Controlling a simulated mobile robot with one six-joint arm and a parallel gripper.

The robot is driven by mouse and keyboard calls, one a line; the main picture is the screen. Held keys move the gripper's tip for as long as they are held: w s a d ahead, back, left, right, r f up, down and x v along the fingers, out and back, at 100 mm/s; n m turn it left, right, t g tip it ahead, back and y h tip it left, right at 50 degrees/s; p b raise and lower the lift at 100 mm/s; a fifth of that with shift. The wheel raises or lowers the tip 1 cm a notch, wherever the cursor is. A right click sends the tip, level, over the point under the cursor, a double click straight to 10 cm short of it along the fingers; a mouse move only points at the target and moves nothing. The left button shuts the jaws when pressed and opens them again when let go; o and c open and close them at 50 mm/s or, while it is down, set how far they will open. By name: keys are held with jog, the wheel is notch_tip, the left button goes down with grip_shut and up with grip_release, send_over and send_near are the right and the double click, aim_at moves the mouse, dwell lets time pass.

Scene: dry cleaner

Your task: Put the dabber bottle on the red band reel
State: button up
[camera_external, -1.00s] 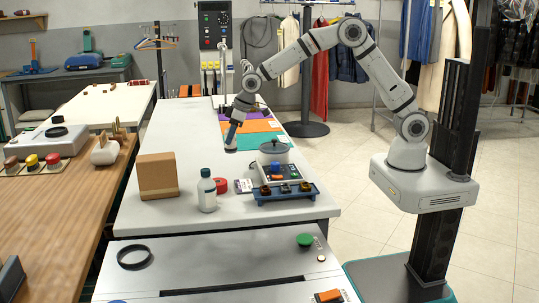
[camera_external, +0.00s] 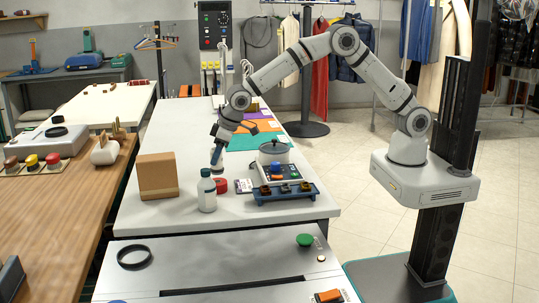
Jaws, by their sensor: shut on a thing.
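The red band reel (camera_external: 221,186) lies on the white table, just right of a clear bottle with a dark cap (camera_external: 207,194). My gripper (camera_external: 220,146) points down above the table, behind and above the reel. It is shut on a small slim dark-blue thing, which I take to be the dabber bottle (camera_external: 217,157). The held thing hangs roughly upright, slightly tilted, and appears above the reel's far side. Its details are too small to tell, and whether it touches anything is unclear.
A brown box (camera_external: 157,176) stands left of the clear bottle. A small card (camera_external: 243,186) lies right of the reel. Coloured mats (camera_external: 255,140) lie behind.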

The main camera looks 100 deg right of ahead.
jog(key=shift+f, duration=1.5)
jog(key=shift+f, duration=0.1)
jog(key=o, duration=0.6)
jog(key=shift+f, duration=0.15)
jog(key=o, duration=0.4)
jog(key=shift+o, duration=0.2)
